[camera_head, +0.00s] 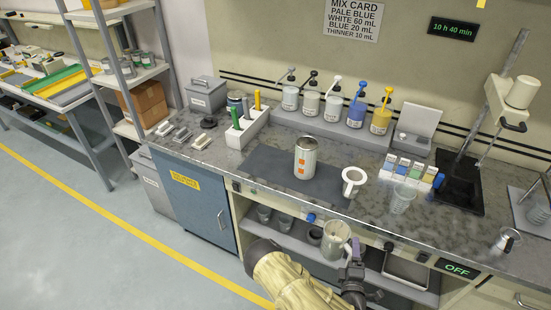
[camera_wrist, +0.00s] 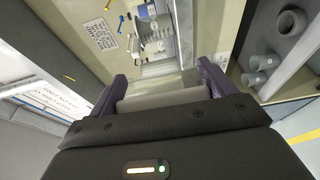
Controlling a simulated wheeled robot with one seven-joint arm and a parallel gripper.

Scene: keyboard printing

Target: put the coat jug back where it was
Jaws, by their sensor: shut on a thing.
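The coat jug (camera_head: 336,240), a pale greyish jug with a light rim, is in front of the open lower shelf, below the counter edge. My gripper (camera_head: 355,262) is beside it on its right and is shut on it. In the wrist view, the two dark fingers of my gripper (camera_wrist: 166,88) stand on either side of a pale grey part of the jug (camera_wrist: 165,99). Most of the jug is hidden in that view. I cannot tell whether the jug touches the shelf.
The lower shelf (camera_head: 285,232) holds grey cups (camera_head: 264,213) and a dark ring (camera_head: 315,236). On the counter (camera_head: 250,160) are a tin (camera_head: 305,158) on a dark mat, a white ringed object (camera_head: 353,181) and a clear cup (camera_head: 402,198). Pump bottles (camera_head: 334,104) line the back.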

